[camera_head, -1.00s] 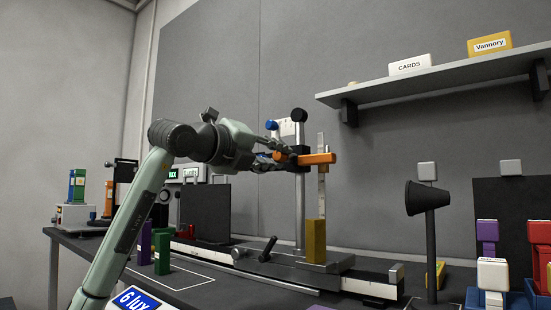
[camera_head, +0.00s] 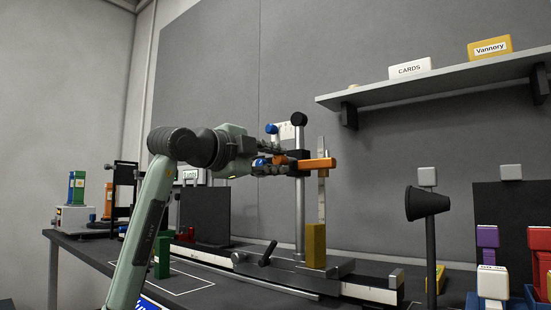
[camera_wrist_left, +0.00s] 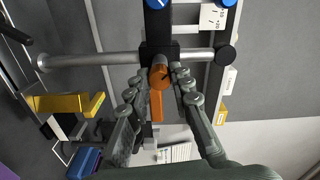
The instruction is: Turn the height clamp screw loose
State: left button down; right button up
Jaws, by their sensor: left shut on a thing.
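The vertical steel post (camera_head: 300,215) on the bench carries a black clamp block with an orange arm (camera_head: 320,164) reaching right. The fingers partly hide the knob in the head view. My right gripper is not in view.
Blue knobs sit near the clamp (camera_head: 260,162) and higher by the post (camera_head: 271,128). A ruler (camera_head: 322,195) stands in a yellow block (camera_head: 316,245) below the orange arm. A black lamp-like cone (camera_head: 427,203) stands right. A shelf (camera_head: 440,82) hangs above.

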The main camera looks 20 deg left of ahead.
pick_arm(q)
jog(key=shift+n, duration=0.5)
jog(key=c, duration=1.3)
grip_release()
jog(key=v, duration=1.2)
